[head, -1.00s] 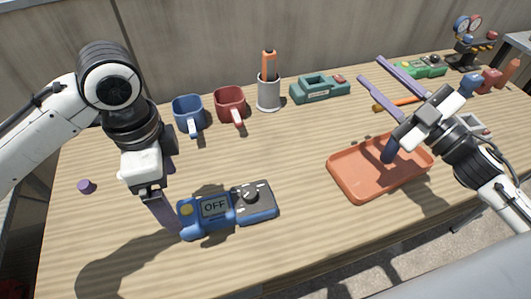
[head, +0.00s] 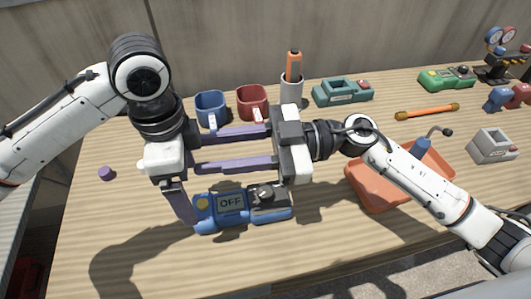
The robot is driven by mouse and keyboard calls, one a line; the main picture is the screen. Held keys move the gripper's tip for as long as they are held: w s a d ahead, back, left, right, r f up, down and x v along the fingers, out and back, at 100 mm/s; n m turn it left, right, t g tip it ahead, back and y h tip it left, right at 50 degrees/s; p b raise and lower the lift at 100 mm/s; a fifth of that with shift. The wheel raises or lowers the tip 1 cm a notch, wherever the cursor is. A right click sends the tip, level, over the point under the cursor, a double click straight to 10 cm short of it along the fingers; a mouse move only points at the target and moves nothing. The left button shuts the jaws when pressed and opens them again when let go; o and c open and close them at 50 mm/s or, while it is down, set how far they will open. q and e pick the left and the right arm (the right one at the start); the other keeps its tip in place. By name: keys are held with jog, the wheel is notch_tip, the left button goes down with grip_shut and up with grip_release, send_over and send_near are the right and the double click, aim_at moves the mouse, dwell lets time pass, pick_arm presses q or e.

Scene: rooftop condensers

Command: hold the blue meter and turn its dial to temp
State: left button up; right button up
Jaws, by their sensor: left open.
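The blue meter (head: 240,212) lies on the wooden table in the head view, its display reading OFF. Its dark dial (head: 264,192) is on the right half; the pointer's exact direction is too small to tell. My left gripper (head: 188,215) points down at the meter's left end, open; one purple finger shows beside that end, and the other is largely hidden. I cannot tell whether it touches. My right gripper (head: 205,150) is open and empty, its two purple fingers pointing left above and behind the meter, the tips close to my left gripper.
A blue mug (head: 211,106), red mug (head: 252,101), grey cup (head: 291,93) and teal device (head: 343,92) stand behind. An orange tray (head: 372,196) lies right, partly under my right arm. A green meter (head: 446,78) and a grey box (head: 493,147) are farther right.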

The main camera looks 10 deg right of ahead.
aim_at(198, 209)
jog(key=w+d+f+n+h, duration=0.2)
jog(key=w+d+n+h, duration=0.55)
jog(key=h, duration=0.75)
pick_arm(q)
jog(key=shift+f, duration=0.45)
notch_tip(198, 209, down, 10)
jog(key=shift+r, duration=0.25)
pick_arm(e)
jog(key=s+f+n+g+h, duration=0.1)
jog(key=s+n+h, duration=0.1)
jog(key=s, duration=0.5)
jog(key=shift+s+d+h, duration=0.25)
jog(key=shift+d+h, duration=0.15)
jog(key=shift+h, duration=0.1)
pick_arm(q)
jog(key=shift+c, duration=0.3)
